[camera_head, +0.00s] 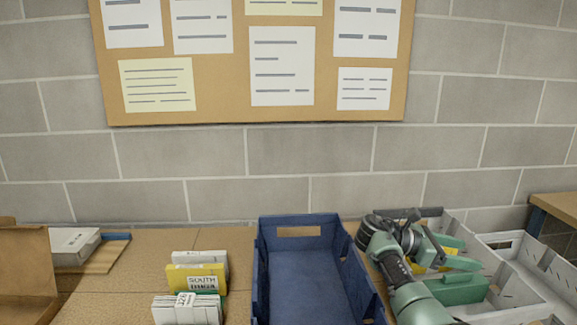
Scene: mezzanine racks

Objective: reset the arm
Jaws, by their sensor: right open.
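My right arm comes in from the bottom right, over the table's right part. My right gripper (468,274) is green and points to the right, with its two fingers apart. It is over or in front of a grey-white bin, and I cannot tell how high it is above it. Part of something yellow shows behind the wrist, mostly hidden. My left gripper is not in view.
An empty blue bin (303,250) stands left of my right arm. Bundled cards with a yellow "SOUTH" label (200,282) stand left of it. A pale bin (540,262) is at right. A brown box (25,270) is at far left. A noticeboard (213,95) hangs behind.

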